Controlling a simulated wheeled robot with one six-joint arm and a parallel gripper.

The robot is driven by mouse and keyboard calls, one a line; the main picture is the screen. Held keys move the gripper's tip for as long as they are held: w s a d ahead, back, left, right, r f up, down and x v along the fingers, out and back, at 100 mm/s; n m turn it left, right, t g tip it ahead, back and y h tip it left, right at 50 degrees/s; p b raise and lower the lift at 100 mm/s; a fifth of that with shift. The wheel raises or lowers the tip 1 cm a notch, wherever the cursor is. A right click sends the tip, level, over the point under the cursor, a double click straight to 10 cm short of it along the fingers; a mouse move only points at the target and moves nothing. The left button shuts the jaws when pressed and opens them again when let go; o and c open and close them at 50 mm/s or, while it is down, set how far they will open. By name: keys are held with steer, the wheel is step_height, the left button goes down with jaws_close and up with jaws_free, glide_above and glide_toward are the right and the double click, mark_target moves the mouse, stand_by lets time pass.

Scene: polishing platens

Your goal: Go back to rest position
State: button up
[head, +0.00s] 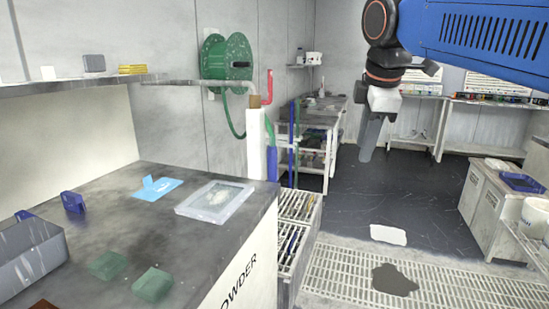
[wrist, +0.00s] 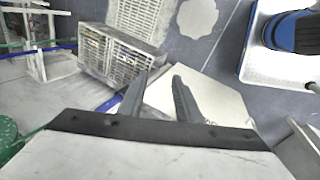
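My gripper (head: 370,138) hangs from my blue arm in the upper right of the head view, pointing down. It is in the air over the dark floor, well apart from the worktop at the left. In the wrist view my gripper (wrist: 160,78) shows two dark fingers with a gap between them. It is open and nothing is held. A pale surface shows far behind the fingers. In the head view the fingers overlap, so their gap does not show there.
A green hose reel (head: 227,62) hangs on the wall. A floor grate (head: 340,272) lies ahead; the dark floor (head: 410,185) is mostly open.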

steer(key=s+d+f+m, duration=0.3)
steer(key=s+f+m, duration=0.2)
steer(key=f, duration=0.5)
steer(key=s+d+f+m, duration=0.3)
steer(key=s+f+m, duration=0.3)
steer(key=s+f, duration=0.2)
steer(key=s+d+f+m, duration=0.3)
steer(key=s+f+m, duration=0.2)
steer(key=f, duration=0.7)
steer(key=shift+s, duration=1.25)
